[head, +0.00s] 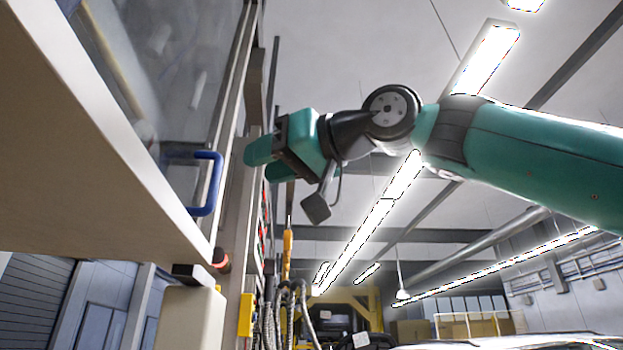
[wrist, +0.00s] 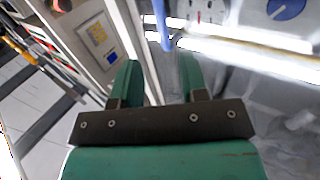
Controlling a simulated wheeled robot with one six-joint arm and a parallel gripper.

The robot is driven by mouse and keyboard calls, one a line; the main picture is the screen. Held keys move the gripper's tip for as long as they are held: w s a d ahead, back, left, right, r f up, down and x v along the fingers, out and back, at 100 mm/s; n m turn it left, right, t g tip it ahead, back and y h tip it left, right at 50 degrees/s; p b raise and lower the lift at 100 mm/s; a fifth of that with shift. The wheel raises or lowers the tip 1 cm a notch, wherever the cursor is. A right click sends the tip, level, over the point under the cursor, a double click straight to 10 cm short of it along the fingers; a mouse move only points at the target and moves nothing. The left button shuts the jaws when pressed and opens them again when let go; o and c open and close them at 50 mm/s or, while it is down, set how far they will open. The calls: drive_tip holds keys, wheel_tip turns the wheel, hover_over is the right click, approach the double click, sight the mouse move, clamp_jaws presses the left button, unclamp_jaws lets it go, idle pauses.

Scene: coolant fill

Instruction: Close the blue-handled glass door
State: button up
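The glass door (head: 165,75) fills the upper left of the head view, with a pale frame around its pane. Its blue handle (head: 212,185) is a vertical bar near the lower right corner of the pane. My gripper (head: 259,162) is open and empty, to the right of the handle and a little above it, with its fingers toward the door. In the wrist view the blue handle (wrist: 161,25) shows just beyond the gap between the fingers of my gripper (wrist: 157,72), apart from them. How far the door stands open is hard to tell.
A wide beige panel (head: 75,160) lies along the left in the head view. A yellow box (head: 246,315) and hanging hoses (head: 288,315) are below my gripper. In the wrist view a blue knob (wrist: 288,8) and a gauge (wrist: 208,10) are at the upper right.

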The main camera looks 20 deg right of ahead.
drive_tip(key=v, duration=0.7)
drive_tip(key=shift+p, duration=0.35)
